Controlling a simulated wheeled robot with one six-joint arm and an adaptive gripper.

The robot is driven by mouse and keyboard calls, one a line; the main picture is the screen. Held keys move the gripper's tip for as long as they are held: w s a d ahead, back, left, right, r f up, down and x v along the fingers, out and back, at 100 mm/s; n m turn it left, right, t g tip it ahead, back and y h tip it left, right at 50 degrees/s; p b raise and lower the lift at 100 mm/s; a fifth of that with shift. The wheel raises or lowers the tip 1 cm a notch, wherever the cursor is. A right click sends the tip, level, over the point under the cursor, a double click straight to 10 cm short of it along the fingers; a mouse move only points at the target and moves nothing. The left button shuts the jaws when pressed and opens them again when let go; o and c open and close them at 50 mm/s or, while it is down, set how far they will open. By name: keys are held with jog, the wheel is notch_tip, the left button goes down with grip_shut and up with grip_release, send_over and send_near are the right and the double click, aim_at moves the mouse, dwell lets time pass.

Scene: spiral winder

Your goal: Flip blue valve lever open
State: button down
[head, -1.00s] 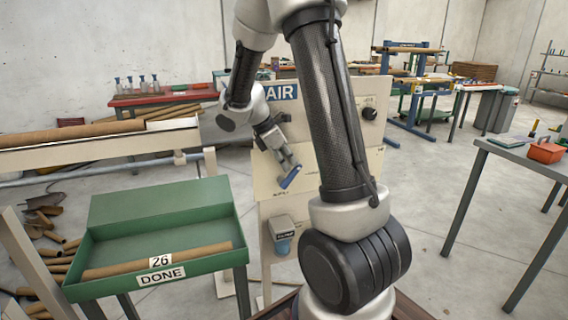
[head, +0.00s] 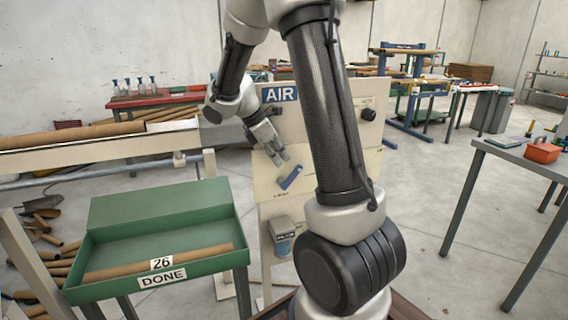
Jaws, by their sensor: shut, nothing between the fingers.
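The blue valve lever (head: 291,177) sits on the cream AIR panel (head: 268,208), below the blue AIR sign (head: 280,93). It slants from lower left to upper right. My gripper (head: 278,160) is shut and empty, with its fingertips just above and left of the lever. I cannot tell whether the fingertips touch the lever. The lever's pivot and any pipe behind it are too small to make out.
A black knob (head: 368,114) is on the panel's right side, and a grey and blue unit (head: 281,236) hangs below the lever. A green DONE tray (head: 160,205) with a cardboard tube stands at left. A grey table (head: 530,160) is at right.

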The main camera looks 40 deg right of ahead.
jog(key=r+y, duration=0.1)
jog(key=r, duration=0.5)
jog(key=a+r+y, duration=0.1)
jog(key=r+y, duration=0.1)
jog(key=r, duration=0.4)
jog(key=a+r+t+y, duration=0.1)
jog(key=r, duration=0.6)
jog(key=shift+w, duration=0.25)
jog(key=shift+a+r+y, duration=0.15)
jog(key=shift+r+y, duration=0.1)
jog(key=shift+y, duration=0.15)
send_over(288, 178)
jog(key=a, duration=0.1)
notch_tip(288, 178, down, 22)
jog(key=shift+w+a+r, duration=0.1)
jog(key=shift+r, duration=0.15)
jog(key=shift+d+f, duration=0.35)
